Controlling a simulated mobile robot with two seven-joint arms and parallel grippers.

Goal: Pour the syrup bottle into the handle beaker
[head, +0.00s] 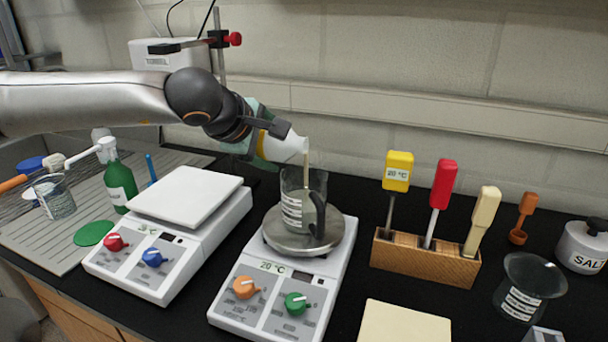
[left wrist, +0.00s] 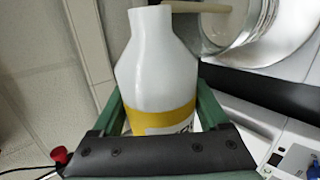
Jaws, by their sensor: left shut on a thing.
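The syrup bottle (head: 283,147) is white with a yellow band and is tipped on its side, its mouth to the right above the handle beaker. A thin tan stream (head: 306,172) runs from the mouth down into the beaker. The bottle also fills the middle of the left wrist view (left wrist: 155,75). My left gripper (head: 262,142) is shut around the bottle's body. The glass handle beaker (head: 293,205), with a dark handle, stands upright on the round plate of a hotplate (head: 270,242). The level inside it is hard to tell. My right gripper is not in view.
A white balance (head: 190,195) stands left of the hotplate. A wooden block (head: 425,262) with yellow, red and cream-handled tools is to the right. A glass beaker (head: 525,290) and salt jar (head: 583,247) are far right. A green bottle (head: 118,180) stands left.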

